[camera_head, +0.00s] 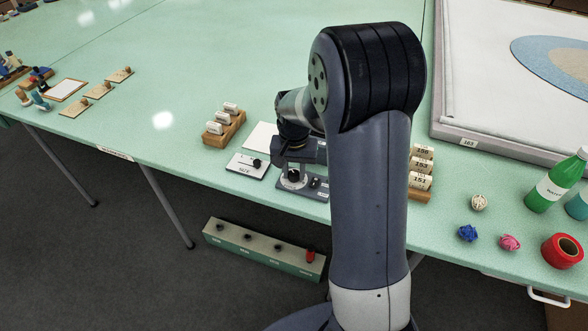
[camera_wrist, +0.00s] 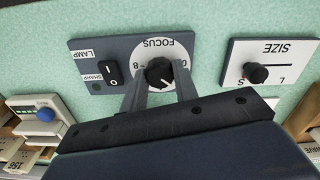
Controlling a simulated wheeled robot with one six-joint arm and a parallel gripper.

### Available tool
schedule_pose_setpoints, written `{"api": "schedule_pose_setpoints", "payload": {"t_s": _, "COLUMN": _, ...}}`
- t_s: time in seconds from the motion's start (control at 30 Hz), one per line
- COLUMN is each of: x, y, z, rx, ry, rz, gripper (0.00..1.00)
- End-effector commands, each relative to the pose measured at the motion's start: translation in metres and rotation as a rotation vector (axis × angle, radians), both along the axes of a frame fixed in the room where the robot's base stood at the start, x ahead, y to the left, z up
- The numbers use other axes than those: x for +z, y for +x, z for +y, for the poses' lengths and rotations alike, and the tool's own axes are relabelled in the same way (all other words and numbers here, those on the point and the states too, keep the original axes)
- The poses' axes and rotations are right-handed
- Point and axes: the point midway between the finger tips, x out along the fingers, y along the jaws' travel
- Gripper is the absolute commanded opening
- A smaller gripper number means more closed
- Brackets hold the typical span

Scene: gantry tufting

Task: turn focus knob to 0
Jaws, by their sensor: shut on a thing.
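The black focus knob (camera_wrist: 158,72) sits on a white round dial on the dark grey focus panel (camera_wrist: 86,52), seen upside down in the wrist view. A "0" shows at the dial's right and an "8" at its left. The knob's white pointer mark slants to the lower right in that view. My gripper (camera_wrist: 161,84) has one finger on each side of the knob and is shut on it. In the head view the panel (camera_head: 313,193) lies on the green table, partly hidden by my arm.
A black lamp rocker switch (camera_wrist: 111,73) is left of the knob. The white size panel (camera_wrist: 283,75) with its own black knob (camera_wrist: 255,73) is to the right. Wooden blocks of numbered tags (camera_head: 421,170) stand nearby. A long box with knobs (camera_head: 262,247) is below the table edge.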

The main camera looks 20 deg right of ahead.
Motion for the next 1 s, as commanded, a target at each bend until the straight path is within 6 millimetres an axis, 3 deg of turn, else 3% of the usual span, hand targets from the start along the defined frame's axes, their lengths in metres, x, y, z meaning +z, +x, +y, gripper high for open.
{"api": "schedule_pose_setpoints", "payload": {"t_s": 0.6, "x": 0.0006, "y": 0.0005, "z": 0.0002, "rx": 0.575, "ry": 0.0, "rz": -0.002, "gripper": 0.06}}
{"api": "schedule_pose_setpoints", "payload": {"t_s": 1.0, "x": 0.0006, "y": 0.0007, "z": 0.0003, "rx": 0.826, "ry": -0.001, "rz": -0.003, "gripper": 0.06}}
